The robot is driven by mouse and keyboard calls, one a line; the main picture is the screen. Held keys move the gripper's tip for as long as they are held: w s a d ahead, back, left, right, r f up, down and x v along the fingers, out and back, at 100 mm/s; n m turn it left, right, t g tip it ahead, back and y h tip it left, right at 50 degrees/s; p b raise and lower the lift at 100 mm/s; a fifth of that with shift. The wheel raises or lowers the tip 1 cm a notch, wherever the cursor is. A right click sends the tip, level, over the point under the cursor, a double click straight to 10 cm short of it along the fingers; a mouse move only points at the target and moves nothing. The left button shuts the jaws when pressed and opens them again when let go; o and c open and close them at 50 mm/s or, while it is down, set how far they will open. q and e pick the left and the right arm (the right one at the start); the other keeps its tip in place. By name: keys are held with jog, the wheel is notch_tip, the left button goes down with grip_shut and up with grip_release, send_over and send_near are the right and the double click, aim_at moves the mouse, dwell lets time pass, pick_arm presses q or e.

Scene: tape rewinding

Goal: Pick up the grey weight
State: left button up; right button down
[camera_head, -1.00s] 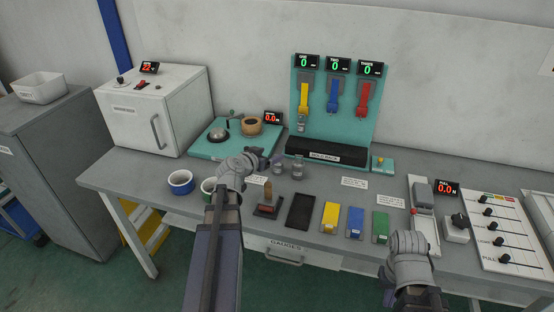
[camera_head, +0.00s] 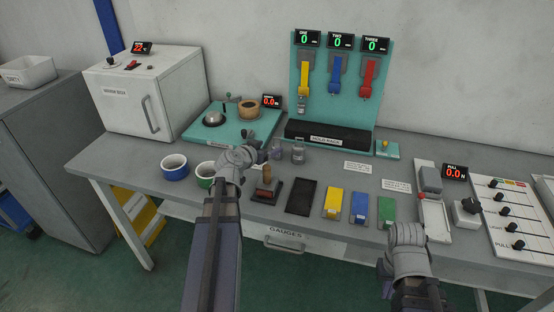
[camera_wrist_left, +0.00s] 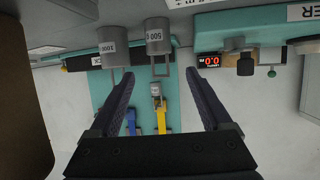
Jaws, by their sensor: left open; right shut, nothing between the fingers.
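Two grey cylindrical weights with loops stand on the bench. In the left wrist view, which is upside down, one is marked 500 G (camera_wrist_left: 158,36) and the other 100-something (camera_wrist_left: 114,50). In the head view one weight (camera_head: 298,154) stands clear, and the other (camera_head: 277,151) is beside my left gripper (camera_head: 262,143). A smaller grey weight (camera_head: 301,104) hangs below the yellow strap (camera_head: 305,76). My left gripper is open and empty, its fingers (camera_wrist_left: 163,103) apart from the weights. My right gripper (camera_head: 406,235) is shut and empty at the front right; its fingertips are hardly visible.
A teal rack (camera_head: 336,113) with three straps and displays stands behind the weights. A black hold rack (camera_head: 327,134) lies at its foot. Blue (camera_head: 174,168) and green (camera_head: 204,174) ringed cups stand left. Several coloured blocks and a dark pad (camera_head: 301,197) line the front.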

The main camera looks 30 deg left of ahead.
aim_at(277, 146)
pick_arm(q)
jog(key=shift+f+b, duration=0.45)
jog(key=shift+f, duration=0.5)
pick_arm(e)
jog(key=shift+f, duration=0.95)
pick_arm(q)
jog(key=b+x, duration=0.2)
jog(key=x, duration=0.4)
jog(key=shift+w+a+f+b, duration=0.1)
jog(key=shift+w+f+b, duration=0.1)
jog(key=shift+w+b, duration=0.15)
jog(key=shift+w+f, duration=0.1)
jog(key=shift+w, duration=0.25)
pick_arm(e)
notch_tip(277, 146, down, 3)
jog(key=shift+r, duration=0.15)
pick_arm(q)
grip_shut()
